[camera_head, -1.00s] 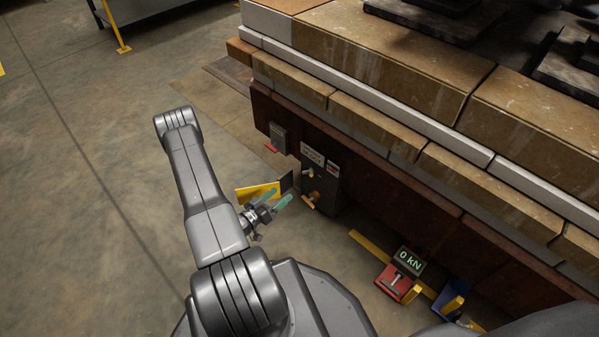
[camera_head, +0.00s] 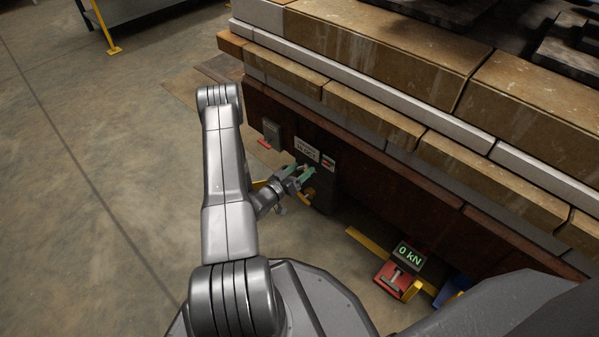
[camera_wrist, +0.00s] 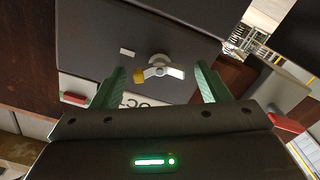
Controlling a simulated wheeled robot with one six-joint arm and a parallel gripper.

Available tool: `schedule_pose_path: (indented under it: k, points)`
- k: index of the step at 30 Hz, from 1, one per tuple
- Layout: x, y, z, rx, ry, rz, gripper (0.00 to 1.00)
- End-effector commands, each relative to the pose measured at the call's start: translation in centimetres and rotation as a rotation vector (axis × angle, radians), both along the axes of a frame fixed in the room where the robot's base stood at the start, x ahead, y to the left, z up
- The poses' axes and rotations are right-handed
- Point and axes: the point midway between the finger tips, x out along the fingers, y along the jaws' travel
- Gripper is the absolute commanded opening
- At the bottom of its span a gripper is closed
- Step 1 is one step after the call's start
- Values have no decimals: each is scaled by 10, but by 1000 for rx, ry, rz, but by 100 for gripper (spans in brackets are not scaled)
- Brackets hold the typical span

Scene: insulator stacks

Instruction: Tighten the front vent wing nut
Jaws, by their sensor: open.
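A silver wing nut (camera_wrist: 165,70) with a brass-coloured tip on one wing sits on the face of a dark box (camera_wrist: 185,30) in the wrist view. My gripper (camera_wrist: 160,70) is open, with its green fingers to either side of the wing nut and a gap between each finger and the nut. In the head view, my gripper (camera_head: 299,170) is at the front of the dark box (camera_head: 325,190), under the stack's edge. The wing nut cannot be made out there; a brass fitting (camera_head: 310,193) shows just below the fingers.
The stack's rust-brown side (camera_head: 385,200) runs behind the box. A small grey box with a red part (camera_head: 270,133) is at its left. At lower right are a red device (camera_head: 393,279), a "0 kN" display (camera_head: 409,255) and a blue device (camera_head: 455,290).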

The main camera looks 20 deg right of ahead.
Motion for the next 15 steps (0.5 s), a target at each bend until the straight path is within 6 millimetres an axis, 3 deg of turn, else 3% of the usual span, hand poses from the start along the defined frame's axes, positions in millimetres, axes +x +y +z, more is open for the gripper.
schedule_pose_path:
  k: [6,13,15]
  points:
    - [0,0,0,0,0,0,69]
    - [0,0,0,-1,0,0,24]
    - [0,0,0,0,-1,0,24]
